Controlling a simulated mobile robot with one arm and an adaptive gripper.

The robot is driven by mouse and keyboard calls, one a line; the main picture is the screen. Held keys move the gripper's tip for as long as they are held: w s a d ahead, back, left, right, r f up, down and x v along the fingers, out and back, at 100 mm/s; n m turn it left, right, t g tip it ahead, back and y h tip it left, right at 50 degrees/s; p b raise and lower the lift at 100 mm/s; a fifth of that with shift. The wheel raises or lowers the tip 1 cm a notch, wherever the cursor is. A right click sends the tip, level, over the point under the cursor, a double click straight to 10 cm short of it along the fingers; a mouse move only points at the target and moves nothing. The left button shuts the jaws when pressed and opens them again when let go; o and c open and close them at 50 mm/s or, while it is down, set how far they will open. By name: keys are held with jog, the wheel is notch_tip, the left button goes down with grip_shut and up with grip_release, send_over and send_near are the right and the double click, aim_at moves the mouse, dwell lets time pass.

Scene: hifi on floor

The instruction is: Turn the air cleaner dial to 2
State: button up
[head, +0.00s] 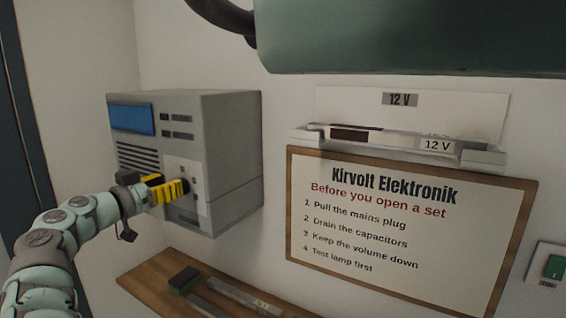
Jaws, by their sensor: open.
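A grey box-shaped unit (231,150) with a blue display (132,119) and dark vent slots hangs on the wall at the left. It appears to be the air cleaner, though no name on it can be read. A pale panel (188,210) with small dark marks is on the lower right of its front. My gripper (180,190), with yellow fingers, is in front of this panel, close to it. I cannot tell whether it touches. The gripper is open. The dial cannot be made out clearly, and the gripper covers part of the panel. The dial's setting cannot be read.
A wooden shelf (150,280) below holds a green-and-black block (184,280) and a metal strip. A framed notice (400,235) hangs at the right, under a 12 V rail (390,144). A large green body (420,40) with a dark hose overhangs above. A green switch (555,266) is far right.

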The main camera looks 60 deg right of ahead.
jog(key=shift+d+p, duration=0.3)
jog(key=shift+d, duration=0.75)
jog(key=shift+o, duration=0.3)
jog(key=shift+a, duration=0.1)
grip_shut()
